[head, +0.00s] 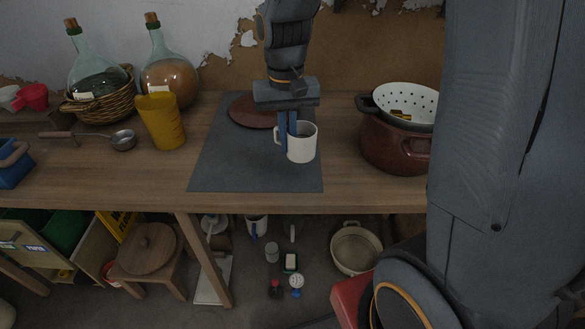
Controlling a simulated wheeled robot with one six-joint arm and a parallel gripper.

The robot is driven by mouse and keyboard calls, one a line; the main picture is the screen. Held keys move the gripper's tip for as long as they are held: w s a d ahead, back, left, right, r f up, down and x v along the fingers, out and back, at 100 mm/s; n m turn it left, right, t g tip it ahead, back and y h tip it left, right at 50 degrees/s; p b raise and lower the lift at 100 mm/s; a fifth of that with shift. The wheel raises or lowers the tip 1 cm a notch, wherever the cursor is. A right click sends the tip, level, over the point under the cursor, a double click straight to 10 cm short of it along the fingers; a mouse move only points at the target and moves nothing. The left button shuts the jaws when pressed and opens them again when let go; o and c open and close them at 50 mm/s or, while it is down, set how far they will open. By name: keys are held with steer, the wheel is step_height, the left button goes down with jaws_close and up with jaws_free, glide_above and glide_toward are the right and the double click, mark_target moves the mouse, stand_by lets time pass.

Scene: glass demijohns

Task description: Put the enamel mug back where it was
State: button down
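The white enamel mug (304,147) is upright over the dark grey mat (228,165) on the wooden table. Its handle points left. My gripper (287,134) comes down from above at the mug's left side, its narrow blue fingers close together at the handle side. It looks shut on the mug. I cannot tell whether the mug's base touches the mat. A second pale mug (256,226) is below the table.
A brown round board (252,111) lies behind the mug. A brown pot (388,145) with a white colander (405,99) stands right. A yellow cup (160,121), ladle (123,140), basket (98,108) and glass demijohns (166,75) stand left. The mat's front left is clear.

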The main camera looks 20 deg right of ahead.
step_height(320, 180, down, 10)
steer(key=shift+r+p, duration=0.15)
steer(key=shift+p, duration=0.65)
steer(key=c, duration=2)
jaws_free()
step_height(320, 180, up, 12)
steer(key=shift+f+b, duration=0.15)
steer(key=shift+b, duration=1)
steer(key=s+d+f, duration=0.1)
steer(key=s, duration=0.2)
steer(key=s+d+f+n, duration=0.1)
steer(key=s+f, duration=0.1)
steer(key=s, duration=0.1)
steer(key=s+d+f+n+t, duration=0.1)
steer(key=s+f, duration=0.1)
steer(key=s, duration=0.2)
